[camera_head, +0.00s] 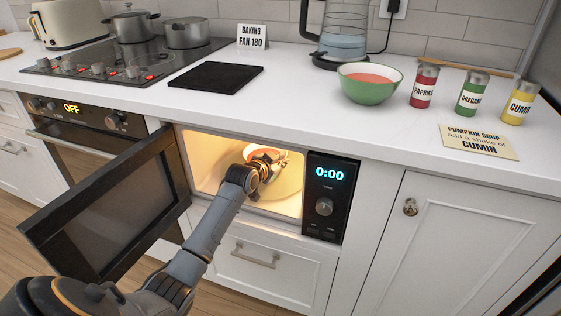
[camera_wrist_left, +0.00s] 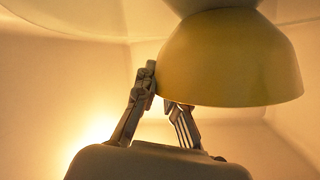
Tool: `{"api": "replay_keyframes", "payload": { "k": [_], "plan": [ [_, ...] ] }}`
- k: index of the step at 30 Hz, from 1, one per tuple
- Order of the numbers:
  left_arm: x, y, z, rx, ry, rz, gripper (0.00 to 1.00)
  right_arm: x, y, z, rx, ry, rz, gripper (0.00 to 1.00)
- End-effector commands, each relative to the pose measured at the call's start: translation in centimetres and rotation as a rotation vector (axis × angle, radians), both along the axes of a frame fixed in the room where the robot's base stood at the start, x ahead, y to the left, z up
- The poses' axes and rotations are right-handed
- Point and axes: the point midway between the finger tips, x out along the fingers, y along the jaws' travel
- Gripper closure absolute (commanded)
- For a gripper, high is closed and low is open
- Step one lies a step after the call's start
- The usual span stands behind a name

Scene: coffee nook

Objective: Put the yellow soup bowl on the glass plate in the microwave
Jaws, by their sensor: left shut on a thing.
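The yellow soup bowl (camera_wrist_left: 228,60) is inside the lit microwave (camera_head: 209,165). In the head view its orange soup (camera_head: 266,154) shows beyond my left gripper (camera_head: 264,170). The gripper reaches through the open door and is shut on the bowl's near rim. In the left wrist view the gripper (camera_wrist_left: 163,88) is at the bowl's edge, and that picture looks upside down. The glass plate (camera_head: 287,184) lies on the microwave floor under the bowl. I cannot tell whether the bowl's foot touches it. My right gripper is not in view.
The microwave door (camera_head: 110,205) stands open at the left of my arm. The control panel (camera_head: 326,200) borders the opening at the right. A green bowl (camera_head: 369,90) and several spice jars stand on the counter above. The hob holds two pots.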

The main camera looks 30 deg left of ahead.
Motion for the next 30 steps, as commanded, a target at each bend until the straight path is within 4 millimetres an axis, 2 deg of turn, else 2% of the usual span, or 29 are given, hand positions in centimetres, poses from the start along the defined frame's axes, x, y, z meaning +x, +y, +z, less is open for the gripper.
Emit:
{"api": "replay_keyframes", "payload": {
  "k": [4, 5, 8, 20, 23, 30],
  "plan": [
    [0.1, 0.1, 0.1, 0.003, -0.006, 0.000, 1.00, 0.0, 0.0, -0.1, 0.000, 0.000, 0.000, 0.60],
    [0.0, 0.0, -0.2, 0.000, 0.000, 0.000, 0.86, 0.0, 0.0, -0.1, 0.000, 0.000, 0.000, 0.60],
    [0.0, 0.0, -0.2, 0.000, 0.001, 0.000, 0.67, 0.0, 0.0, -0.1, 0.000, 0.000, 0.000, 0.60],
    [-0.4, 0.0, 0.3, 0.001, 0.000, 0.000, 0.67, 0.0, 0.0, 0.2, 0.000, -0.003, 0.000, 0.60],
    [-1.5, -0.1, 0.7, 0.001, 0.002, 0.000, 0.67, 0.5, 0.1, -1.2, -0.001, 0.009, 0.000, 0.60],
    [-5.8, -0.6, 2.5, 0.001, 0.001, -0.002, 0.67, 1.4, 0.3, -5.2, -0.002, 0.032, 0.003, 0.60]
  ]
}}
